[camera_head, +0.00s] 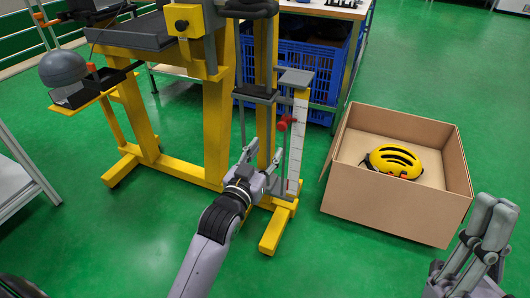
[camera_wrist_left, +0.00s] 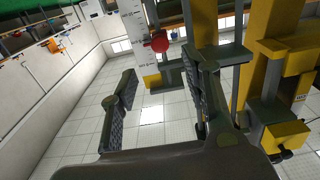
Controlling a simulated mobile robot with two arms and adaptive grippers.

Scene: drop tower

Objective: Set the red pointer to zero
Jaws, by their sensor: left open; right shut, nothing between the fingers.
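The red pointer (camera_head: 285,123) sits on the upper part of a white scale (camera_head: 298,135) on the yellow drop tower (camera_head: 217,130). My left gripper (camera_head: 262,178) is beside the tower, lower than the pointer in the head view. It is open, with empty space between its fingers (camera_wrist_left: 160,85). The scale's marks are too small to read. My right gripper (camera_head: 493,205) is shut and empty at the lower right.
An open cardboard box (camera_head: 385,207) with a yellow helmet (camera_head: 394,161) stands on the floor right of the tower. A blue crate (camera_head: 307,75) is under the table behind. Green floor is clear in front.

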